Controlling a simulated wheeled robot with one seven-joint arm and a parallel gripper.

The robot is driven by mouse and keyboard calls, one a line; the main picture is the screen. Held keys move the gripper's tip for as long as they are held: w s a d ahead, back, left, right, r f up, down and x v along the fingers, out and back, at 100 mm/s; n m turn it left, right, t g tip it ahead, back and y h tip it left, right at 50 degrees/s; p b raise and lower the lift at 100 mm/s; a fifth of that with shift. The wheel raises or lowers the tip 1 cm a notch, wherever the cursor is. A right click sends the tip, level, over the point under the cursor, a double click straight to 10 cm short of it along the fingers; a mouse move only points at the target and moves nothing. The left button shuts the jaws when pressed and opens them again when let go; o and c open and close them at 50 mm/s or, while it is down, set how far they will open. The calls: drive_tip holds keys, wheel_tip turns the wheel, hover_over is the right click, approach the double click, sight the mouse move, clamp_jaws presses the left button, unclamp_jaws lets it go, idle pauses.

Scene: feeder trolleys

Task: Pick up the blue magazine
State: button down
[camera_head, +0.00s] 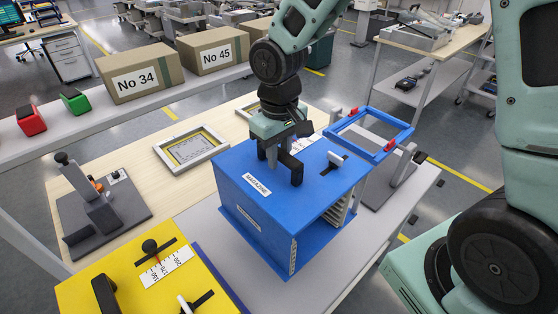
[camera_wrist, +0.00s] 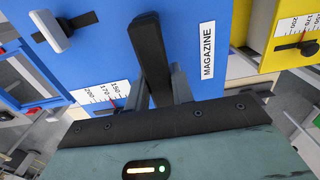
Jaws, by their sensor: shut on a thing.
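The blue magazine (camera_head: 232,180) is a box with a white label reading MAGAZINE, on the table in the head view. It also shows in the wrist view (camera_wrist: 110,45), with its label on the right. My gripper (camera_head: 280,165) is above its top, pointing down. In the wrist view the gripper fingers (camera_wrist: 165,85) are shut on the black handle (camera_wrist: 150,50) of the magazine. The magazine's right side is open and shows slots. Whether its underside touches the table I cannot tell.
A yellow magazine (camera_head: 110,270) stands close at front left. A blue frame (camera_head: 375,120) with red clips is behind right. A grey fixture (camera_head: 115,205) is at left. Cardboard boxes (camera_head: 140,75) sit on a shelf at back left.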

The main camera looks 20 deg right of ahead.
drive_tip(key=shift+r, duration=0.25)
drive_tip(key=shift+r+p, duration=3.1)
drive_tip(key=shift+r, duration=0.3)
